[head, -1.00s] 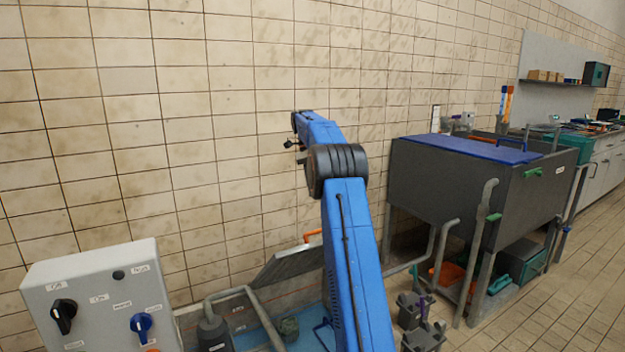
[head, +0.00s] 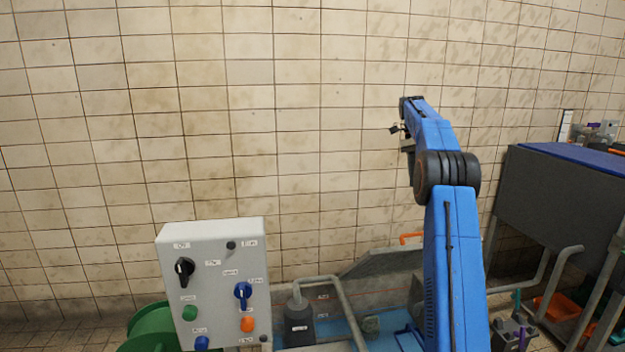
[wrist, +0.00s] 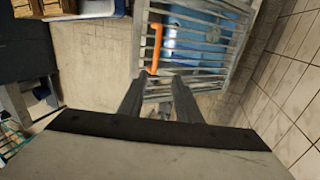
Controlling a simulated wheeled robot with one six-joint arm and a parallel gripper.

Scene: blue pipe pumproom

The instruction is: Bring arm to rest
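My blue arm (head: 452,250) rises on the right of the head view and bends at a black joint. Its upper link reaches up and away in front of the tiled wall. My gripper (wrist: 158,80) shows in the wrist view with its two grey fingers apart and nothing between them. It points down over a metal grate with an orange handle (wrist: 155,50) and a blue area under the bars. The gripper's fingers are too small to make out in the head view.
A grey control box (head: 215,285) with knobs and buttons stands at the lower left. A dark tank (head: 560,205) with a blue top is at the right. Pipes and a raised grey panel (head: 385,262) lie low between them. The tiled wall is close behind.

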